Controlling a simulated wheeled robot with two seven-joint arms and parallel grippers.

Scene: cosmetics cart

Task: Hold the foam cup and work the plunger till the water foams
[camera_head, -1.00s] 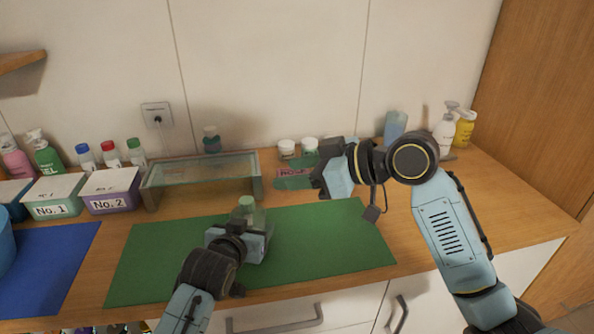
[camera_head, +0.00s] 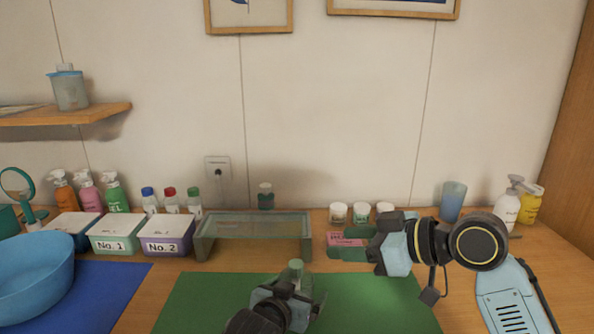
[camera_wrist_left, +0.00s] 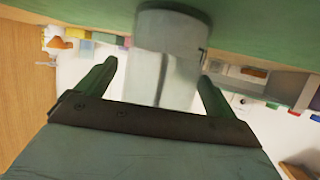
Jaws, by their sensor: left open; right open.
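A clear bottle with a pale green cap (camera_head: 295,267) stands on the green mat, partly hidden by my left gripper (camera_head: 298,292). In the left wrist view, a translucent grey body (camera_wrist_left: 168,75) is between the two open green fingers of that gripper (camera_wrist_left: 157,72), with gaps on both sides. A translucent cup with a blue lid and a knob on top (camera_head: 69,90) stands on the wall shelf; it looks like the foam cup. My right gripper (camera_head: 383,252) is open and appears empty, above the back right of the mat.
A glass-topped stand (camera_head: 252,227) is behind the green mat (camera_head: 390,300). Boxes No. 1 (camera_head: 112,245) and No. 2 (camera_head: 163,247), several bottles and a blue basin (camera_head: 35,275) are at the left. Jars (camera_head: 360,212), a blue tumbler (camera_head: 453,200) and pump bottles (camera_head: 507,208) line the back right.

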